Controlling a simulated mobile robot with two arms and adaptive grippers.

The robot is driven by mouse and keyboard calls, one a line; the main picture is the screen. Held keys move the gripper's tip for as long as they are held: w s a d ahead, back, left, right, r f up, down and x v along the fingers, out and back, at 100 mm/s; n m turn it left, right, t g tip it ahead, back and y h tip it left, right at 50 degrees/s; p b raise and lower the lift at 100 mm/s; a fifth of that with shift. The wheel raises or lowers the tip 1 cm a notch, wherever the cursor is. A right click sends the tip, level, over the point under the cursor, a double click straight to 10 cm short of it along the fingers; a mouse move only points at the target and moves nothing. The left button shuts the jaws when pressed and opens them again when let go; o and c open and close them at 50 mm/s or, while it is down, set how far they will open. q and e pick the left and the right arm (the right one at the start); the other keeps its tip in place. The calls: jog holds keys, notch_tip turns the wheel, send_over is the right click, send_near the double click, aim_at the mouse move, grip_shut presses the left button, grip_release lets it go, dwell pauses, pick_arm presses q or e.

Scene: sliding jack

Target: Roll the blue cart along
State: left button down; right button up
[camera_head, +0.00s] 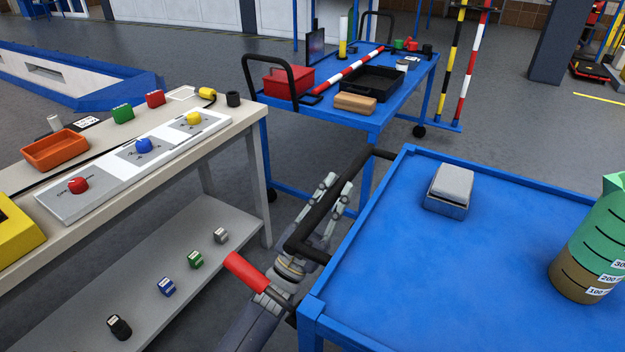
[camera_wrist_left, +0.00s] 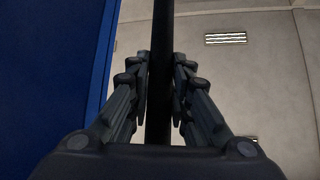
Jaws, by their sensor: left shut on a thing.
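The blue cart (camera_head: 400,265) stands at the right front. Its top is a flat blue tray, and a black push handle (camera_head: 362,168) sticks out on its left side. My left gripper (camera_head: 328,205) is at this handle, with fingers on both sides of the black bar. In the left wrist view the dark bar (camera_wrist_left: 160,70) runs upright between the fingers, and the cart's blue side (camera_wrist_left: 50,75) fills the left. The left gripper is shut on the handle. My right gripper is not in view.
On the cart are a grey box (camera_head: 450,186) and a green-and-brown measuring jug (camera_head: 592,255). A red grip (camera_head: 245,272) sits beside my left arm. A workbench (camera_head: 130,165) stands at left. A second blue cart (camera_head: 372,124) and striped poles (camera_head: 468,65) stand behind.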

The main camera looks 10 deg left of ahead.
aim_at(384, 210)
pick_arm(q)
jog(key=s+d, duration=0.1)
jog(key=d, duration=0.1)
jog(key=s+d, duration=0.1)
jog(key=d, duration=0.3)
jog(key=shift+s+d, duration=0.65)
jog(key=shift+d, duration=0.35)
jog(key=shift+s+d, duration=0.15)
jog(key=shift+d, duration=0.15)
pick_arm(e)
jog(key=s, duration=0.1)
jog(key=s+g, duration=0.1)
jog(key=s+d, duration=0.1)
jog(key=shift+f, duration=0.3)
pick_arm(q)
jog(key=c, duration=1.5)
grip_release()
jog(key=shift+d, duration=0.1)
jog(key=shift+o, duration=0.2)
jog(key=shift+d, duration=0.1)
